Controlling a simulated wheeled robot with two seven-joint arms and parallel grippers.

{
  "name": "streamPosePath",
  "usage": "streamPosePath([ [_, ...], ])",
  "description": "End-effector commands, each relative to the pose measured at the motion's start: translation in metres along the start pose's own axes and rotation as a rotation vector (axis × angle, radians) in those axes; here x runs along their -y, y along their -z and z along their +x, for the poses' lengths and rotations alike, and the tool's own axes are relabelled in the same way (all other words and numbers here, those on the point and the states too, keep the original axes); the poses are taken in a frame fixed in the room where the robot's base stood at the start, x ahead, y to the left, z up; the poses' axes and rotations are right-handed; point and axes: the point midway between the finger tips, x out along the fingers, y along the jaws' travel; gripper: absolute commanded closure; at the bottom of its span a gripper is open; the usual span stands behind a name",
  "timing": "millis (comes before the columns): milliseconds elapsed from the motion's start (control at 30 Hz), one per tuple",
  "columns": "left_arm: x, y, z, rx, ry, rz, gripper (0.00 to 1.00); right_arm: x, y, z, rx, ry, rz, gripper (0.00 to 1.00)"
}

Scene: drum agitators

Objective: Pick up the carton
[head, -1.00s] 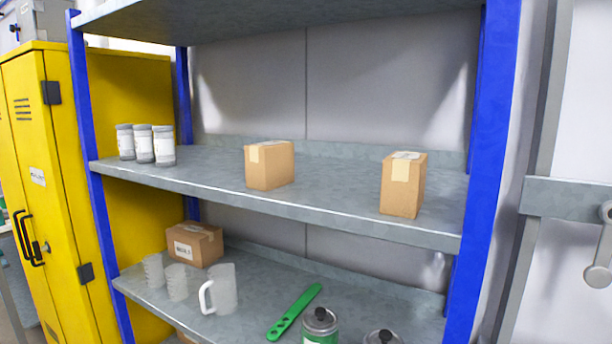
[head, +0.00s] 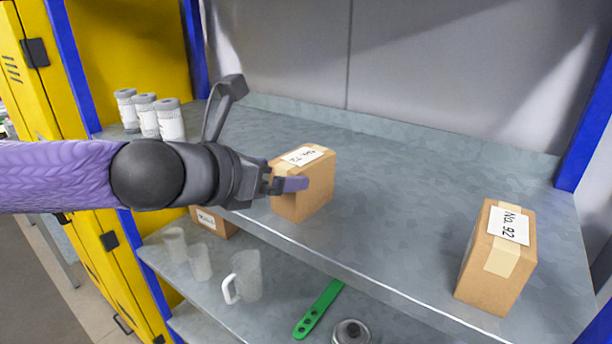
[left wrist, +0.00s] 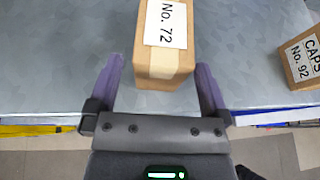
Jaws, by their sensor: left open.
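Two cartons stand on the middle grey shelf. The carton labelled No. 72 (head: 312,193) is near the shelf's middle. The carton labelled No. 92 (head: 487,282) stands further right, near the front edge. My left gripper (head: 290,184) is at the No. 72 carton's front left and hides part of it. In the left wrist view the No. 72 carton (left wrist: 163,62) lies ahead, between the lines of the two purple fingers, and my left gripper (left wrist: 159,85) is open and empty. The No. 92 carton (left wrist: 303,60) shows at the right edge there. My right gripper is not in view.
Three white jars (head: 148,115) stand at the left of the middle shelf (head: 400,160). Blue uprights flank it. The lower shelf holds a brown box (head: 212,221), clear cups, a mug (head: 245,277), a green tool (head: 318,310) and a can (head: 350,332). Shelf between the cartons is free.

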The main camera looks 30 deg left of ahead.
Motion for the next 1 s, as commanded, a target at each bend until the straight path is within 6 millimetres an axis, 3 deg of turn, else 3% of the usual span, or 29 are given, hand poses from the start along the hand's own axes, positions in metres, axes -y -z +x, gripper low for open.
streamPosePath([
  [500, 0.001, -0.001, 0.038, 0.006, -0.002, -0.011, 0.0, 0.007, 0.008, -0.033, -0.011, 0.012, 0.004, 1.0],
  [900, 0.002, 0.003, 0.047, 0.0, -0.002, -0.002, 0.0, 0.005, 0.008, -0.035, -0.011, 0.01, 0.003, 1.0],
  [1000, 0.002, 0.003, 0.047, 0.0, -0.001, -0.002, 0.19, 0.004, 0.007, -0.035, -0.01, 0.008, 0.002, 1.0],
])
